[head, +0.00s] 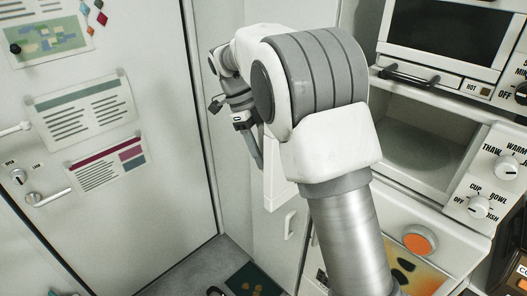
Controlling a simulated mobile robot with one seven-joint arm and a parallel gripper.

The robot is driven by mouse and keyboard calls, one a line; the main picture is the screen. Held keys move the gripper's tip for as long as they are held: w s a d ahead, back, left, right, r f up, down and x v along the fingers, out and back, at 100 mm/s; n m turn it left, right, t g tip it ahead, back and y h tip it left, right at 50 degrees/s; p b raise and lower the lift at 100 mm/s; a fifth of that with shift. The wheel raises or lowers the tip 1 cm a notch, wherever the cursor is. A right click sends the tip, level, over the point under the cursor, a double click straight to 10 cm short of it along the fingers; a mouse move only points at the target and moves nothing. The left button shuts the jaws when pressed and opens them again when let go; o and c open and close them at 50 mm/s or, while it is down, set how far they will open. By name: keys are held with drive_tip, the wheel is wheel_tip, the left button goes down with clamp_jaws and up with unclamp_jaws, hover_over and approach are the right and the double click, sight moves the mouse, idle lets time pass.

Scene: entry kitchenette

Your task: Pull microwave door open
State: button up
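The microwave (480,165) is at the right in the head view, with dials marked THAW, WARM, CUP, BOWL and DISH. Its grey cavity (425,140) shows uncovered, with no door across the visible part. Its left side is hidden behind my arm. A pale upright panel (280,195) shows just left of my arm; I cannot tell whether it is the microwave door. My gripper (256,152) is left of the microwave, beside this panel, pointing down. It is small and partly hidden by my arm, so its fingers and any contact are unclear.
Above the microwave is an oven (450,28) with a dark window and a protruding black handle (407,77). A white door (110,150) with papers and a lever handle fills the left. Below the microwave is an orange round button (418,240). A dark mat (256,280) lies on the floor.

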drive_tip(key=p+v, duration=0.5)
drive_tip(key=v, duration=1.2)
drive_tip(key=shift+r, duration=0.15)
drive_tip(key=shift+w, duration=0.1)
